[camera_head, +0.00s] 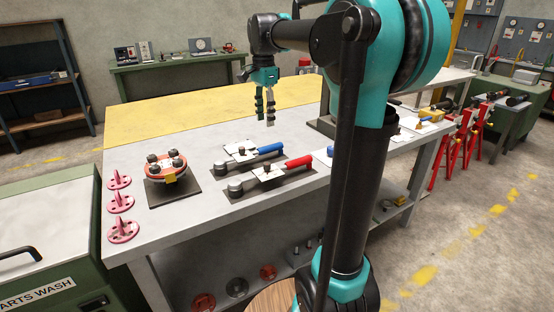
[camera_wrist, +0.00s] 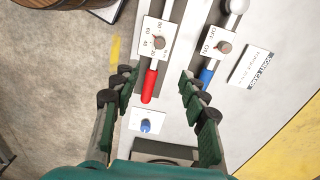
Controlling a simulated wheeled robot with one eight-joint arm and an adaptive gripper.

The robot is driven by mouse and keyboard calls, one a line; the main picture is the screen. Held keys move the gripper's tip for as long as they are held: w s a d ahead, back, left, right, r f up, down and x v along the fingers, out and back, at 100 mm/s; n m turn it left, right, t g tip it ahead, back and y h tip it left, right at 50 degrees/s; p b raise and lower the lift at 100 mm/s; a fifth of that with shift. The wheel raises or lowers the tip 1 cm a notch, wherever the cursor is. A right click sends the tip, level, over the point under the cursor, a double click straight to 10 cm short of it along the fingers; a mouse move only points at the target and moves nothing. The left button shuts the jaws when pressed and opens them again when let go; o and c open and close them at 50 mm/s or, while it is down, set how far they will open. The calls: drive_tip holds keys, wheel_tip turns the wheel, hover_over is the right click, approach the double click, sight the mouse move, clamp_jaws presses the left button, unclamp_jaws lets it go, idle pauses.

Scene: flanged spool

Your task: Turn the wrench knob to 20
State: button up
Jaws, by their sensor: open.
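A red-handled wrench (camera_head: 298,162) lies on the grey workbench; its red grip (camera_wrist: 149,86) also shows in the wrist view. A white dial plate (camera_wrist: 147,29) with printed numbers sits on it. A brownish-grey round knob (camera_wrist: 158,43) is on that plate. The number 20 seems to be near the plate's lower edge; which way the knob points is too small to tell. My gripper (camera_head: 264,118) is open and empty above the bench, fingers pointing down. In the wrist view, my gripper (camera_wrist: 157,88) has its fingers to either side of the red grip, with the knob beyond the fingertips.
A blue-handled wrench (camera_head: 270,148) lies alongside, with an ON/OFF plate and knob (camera_wrist: 224,48). A small plate with a blue knob (camera_wrist: 146,126) is near the red grip's end. Pink flanged pegs (camera_head: 122,203) and a red round fixture (camera_head: 168,173) stand at left.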

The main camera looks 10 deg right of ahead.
sight(267, 163)
drive_tip(key=f, duration=1.7)
drive_tip(key=shift+s+f, duration=0.1)
drive_tip(key=shift+s, duration=0.1)
drive_tip(key=shift+c, duration=0.5)
clamp_jaws()
